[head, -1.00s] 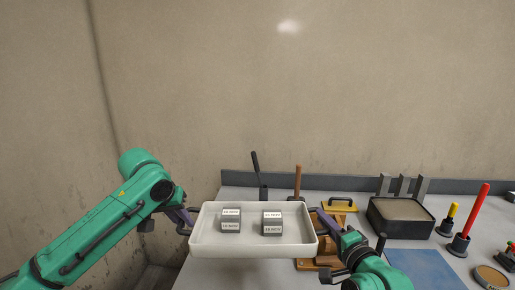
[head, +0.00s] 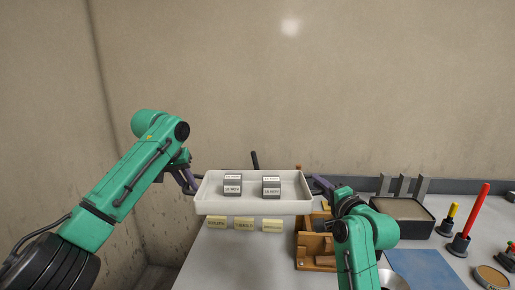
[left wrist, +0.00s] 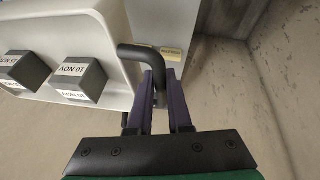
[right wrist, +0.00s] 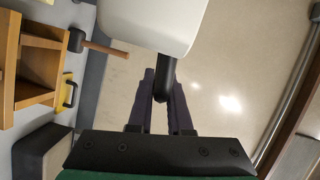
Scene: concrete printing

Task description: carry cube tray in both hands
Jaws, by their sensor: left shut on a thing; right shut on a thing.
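The white cube tray (head: 252,207) is held level above the bench in the head view. Two dark grey cubes with white labels sit in it, the left cube (head: 232,187) and the right cube (head: 271,188). My left gripper (head: 192,190) is shut on the tray's dark left handle; in the left wrist view the purple fingers (left wrist: 160,95) close around that handle (left wrist: 142,53). My right gripper (head: 318,188) is shut on the right handle; in the right wrist view its fingers (right wrist: 161,90) close around the dark bar (right wrist: 165,75). The cubes also show in the left wrist view (left wrist: 78,82).
Several pale labels (head: 244,224) lie on the bench below the tray. A wooden holder (head: 314,250) stands right of them. Further right are a dark box (head: 402,218), a blue mat (head: 423,267) and a red-handled tool (head: 474,210). A wall rises behind the bench.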

